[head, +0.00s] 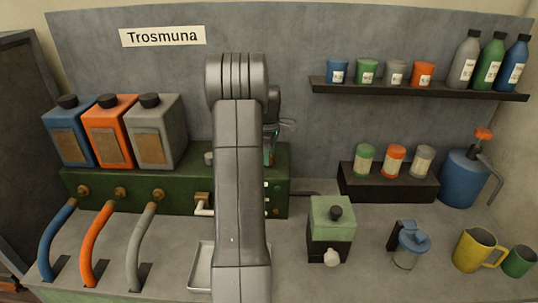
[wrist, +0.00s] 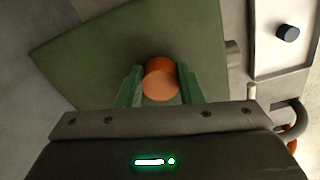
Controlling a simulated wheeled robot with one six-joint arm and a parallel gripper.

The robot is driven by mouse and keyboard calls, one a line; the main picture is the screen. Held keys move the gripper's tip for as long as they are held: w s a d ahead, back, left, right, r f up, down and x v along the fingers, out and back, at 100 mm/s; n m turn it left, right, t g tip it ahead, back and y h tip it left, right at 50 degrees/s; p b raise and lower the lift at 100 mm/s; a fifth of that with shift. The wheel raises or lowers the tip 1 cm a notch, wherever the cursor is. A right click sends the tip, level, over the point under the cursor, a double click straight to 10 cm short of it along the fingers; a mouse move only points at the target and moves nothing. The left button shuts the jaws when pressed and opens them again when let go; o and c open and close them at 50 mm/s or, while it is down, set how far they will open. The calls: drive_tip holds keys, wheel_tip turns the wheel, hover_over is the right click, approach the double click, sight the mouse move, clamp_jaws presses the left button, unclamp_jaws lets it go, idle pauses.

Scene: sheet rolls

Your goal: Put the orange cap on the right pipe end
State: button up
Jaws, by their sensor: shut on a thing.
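In the wrist view my gripper (wrist: 160,82) has its two green fingers closed on the round orange cap (wrist: 160,88), one finger on each side. The cap is held above a dark green surface (wrist: 95,55). A short grey stub (wrist: 233,50) shows to the right of the cap at the edge of that surface. A grey stub (head: 208,158) also shows on top of the green box (head: 130,185) in the head view, just left of my arm. I cannot tell which is the right pipe end. In the head view my arm hides most of the gripper and the cap.
Blue, orange and grey canisters (head: 160,128) stand at the left on the green box, with curved hoses (head: 97,243) in front. A pale tray (head: 200,265) lies partly behind my arm. A green-and-black device (head: 331,228) and a blue-lidded jar (head: 408,245) stand at right.

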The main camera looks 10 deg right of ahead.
drive_tip(key=o, duration=1)
drive_tip(key=shift+o, duration=0.2)
wheel_tip(320, 180, up, 14)
drive_tip(key=b, duration=0.1)
drive_tip(key=shift+f, duration=0.2)
wheel_tip(320, 180, down, 13)
drive_tip(key=shift+r+p, duration=0.1)
drive_tip(key=shift+p, duration=0.75)
drive_tip(key=shift+r+p, duration=0.45)
drive_tip(key=shift+r, duration=0.8)
